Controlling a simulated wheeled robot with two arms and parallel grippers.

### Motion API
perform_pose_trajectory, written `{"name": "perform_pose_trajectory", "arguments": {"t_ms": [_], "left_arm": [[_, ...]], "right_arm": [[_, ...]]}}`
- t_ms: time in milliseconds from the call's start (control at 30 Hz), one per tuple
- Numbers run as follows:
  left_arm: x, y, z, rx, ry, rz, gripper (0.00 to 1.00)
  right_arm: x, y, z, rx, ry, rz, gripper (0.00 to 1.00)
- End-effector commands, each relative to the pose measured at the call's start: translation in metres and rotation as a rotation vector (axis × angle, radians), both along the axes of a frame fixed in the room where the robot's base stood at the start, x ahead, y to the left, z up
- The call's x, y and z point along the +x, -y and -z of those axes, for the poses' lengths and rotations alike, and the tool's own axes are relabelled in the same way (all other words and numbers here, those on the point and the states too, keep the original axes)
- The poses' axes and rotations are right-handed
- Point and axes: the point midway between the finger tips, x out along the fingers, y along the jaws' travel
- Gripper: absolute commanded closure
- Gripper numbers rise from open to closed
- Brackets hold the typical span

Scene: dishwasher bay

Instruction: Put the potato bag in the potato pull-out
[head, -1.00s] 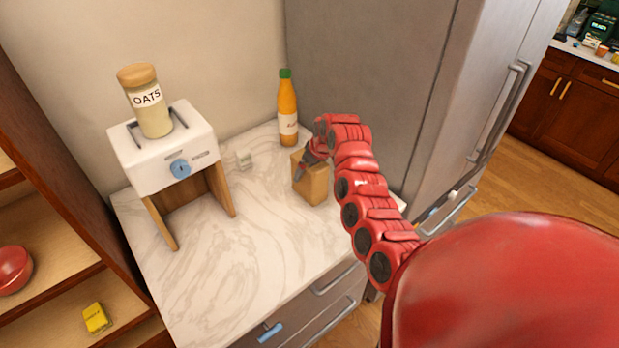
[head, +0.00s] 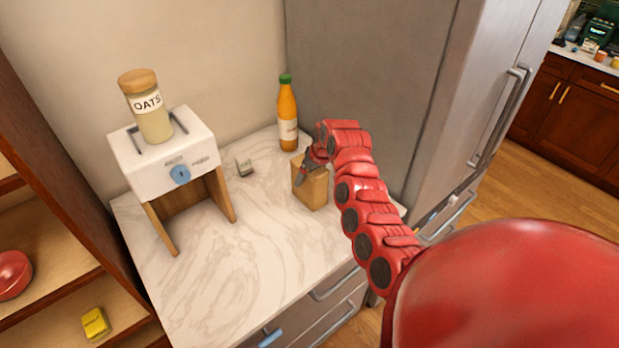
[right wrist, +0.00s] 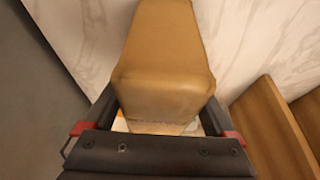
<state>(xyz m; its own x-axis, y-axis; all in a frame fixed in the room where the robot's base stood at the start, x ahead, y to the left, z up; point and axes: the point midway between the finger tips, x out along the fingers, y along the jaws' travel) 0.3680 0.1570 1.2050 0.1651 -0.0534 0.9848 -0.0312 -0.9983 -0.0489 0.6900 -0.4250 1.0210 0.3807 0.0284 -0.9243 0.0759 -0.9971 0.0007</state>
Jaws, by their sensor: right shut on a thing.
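The potato bag is a brown paper-like bag (head: 314,190) standing on the marble counter near its right side, by the fridge. It also fills the middle of the right wrist view (right wrist: 165,60). My right gripper (head: 309,168) reaches down to the bag's top from the right. In the right wrist view its two fingers (right wrist: 160,108) press on either side of the bag, shut on it. Drawer fronts (head: 322,316) with metal handles lie below the counter's front edge, and I cannot tell which is the potato pull-out. My left gripper is out of view.
An orange bottle (head: 288,115) stands behind the bag. A white dispenser (head: 150,168) on wooden legs carries an oats jar (head: 150,108). The fridge (head: 385,80) rises at right. The counter's front (head: 215,275) is clear.

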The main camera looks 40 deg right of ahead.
Motion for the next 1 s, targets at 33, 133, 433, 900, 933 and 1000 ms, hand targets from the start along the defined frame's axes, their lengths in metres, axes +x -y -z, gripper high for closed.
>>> {"name": "perform_pose_trajectory", "arguments": {"t_ms": [33,133,433,900,933,1000], "left_arm": [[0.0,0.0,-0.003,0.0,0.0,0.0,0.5],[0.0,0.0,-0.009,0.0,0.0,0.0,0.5],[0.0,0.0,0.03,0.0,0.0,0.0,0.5],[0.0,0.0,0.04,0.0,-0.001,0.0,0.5],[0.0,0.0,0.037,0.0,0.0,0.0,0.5],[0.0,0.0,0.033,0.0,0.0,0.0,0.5]], "right_arm": [[0.0,0.0,-0.003,0.0,0.0,0.0,1.0],[-0.001,0.0,-0.007,0.0,-0.002,0.0,1.0],[0.003,0.0,-0.039,-0.006,0.013,-0.001,1.0],[-0.051,-0.037,-0.05,0.008,0.009,-0.002,1.0],[-0.055,-0.041,-0.051,0.009,0.01,-0.002,1.0],[-0.067,-0.047,-0.051,0.015,0.008,0.0,1.0]]}}
